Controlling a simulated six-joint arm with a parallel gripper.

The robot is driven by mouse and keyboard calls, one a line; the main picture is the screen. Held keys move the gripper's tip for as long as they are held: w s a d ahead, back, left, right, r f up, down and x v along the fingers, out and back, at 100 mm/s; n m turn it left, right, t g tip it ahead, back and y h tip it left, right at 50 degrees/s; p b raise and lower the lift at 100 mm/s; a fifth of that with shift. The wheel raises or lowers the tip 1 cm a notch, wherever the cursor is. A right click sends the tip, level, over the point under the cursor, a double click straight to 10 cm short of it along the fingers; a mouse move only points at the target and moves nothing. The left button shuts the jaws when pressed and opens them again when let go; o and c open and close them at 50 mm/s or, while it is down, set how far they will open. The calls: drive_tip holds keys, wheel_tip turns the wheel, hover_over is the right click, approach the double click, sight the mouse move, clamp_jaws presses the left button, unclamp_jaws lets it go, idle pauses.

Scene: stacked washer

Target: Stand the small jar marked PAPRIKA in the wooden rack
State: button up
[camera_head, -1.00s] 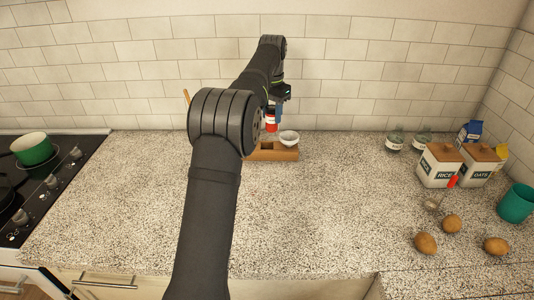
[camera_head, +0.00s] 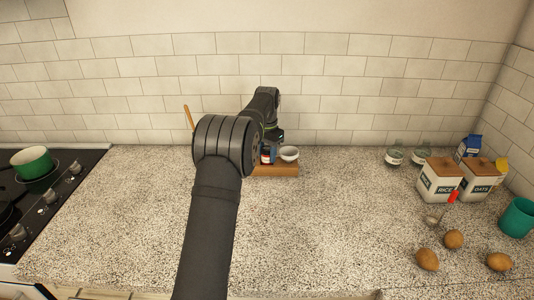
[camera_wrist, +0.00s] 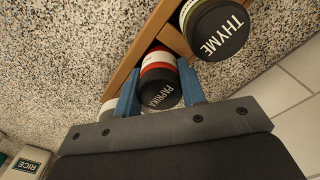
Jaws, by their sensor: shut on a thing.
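The PAPRIKA jar (camera_wrist: 160,85) has a black lid and a red and white band. In the wrist view it is between the two blue fingers of my gripper (camera_wrist: 160,92), which is shut on it. The wooden rack (camera_wrist: 141,46) shows beside the jar, which appears upright at a slot next to the THYME jar (camera_wrist: 217,28). In the head view the PAPRIKA jar (camera_head: 266,157) is low at the rack (camera_head: 276,170), under my gripper (camera_head: 270,142). Its base is hidden, so I cannot tell whether it touches the rack floor.
Glass jars (camera_head: 394,156), RICE (camera_head: 438,181) and OATS (camera_head: 480,181) canisters, potatoes (camera_head: 428,260) and a teal cup (camera_head: 517,218) are at the right. A stove with a green pot (camera_head: 32,161) is left. The middle counter is clear.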

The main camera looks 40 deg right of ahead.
sight(267, 148)
drive_tip(key=o, duration=1)
drive_tip(key=shift+f, duration=0.1)
wheel_tip(267, 148, up, 12)
drive_tip(key=shift+r, duration=0.2)
wheel_tip(267, 148, down, 13)
drive_tip(key=shift+r, duration=0.2)
wheel_tip(267, 148, up, 3)
drive_tip(key=shift+f, duration=0.1)
drive_tip(key=shift+r, duration=0.55)
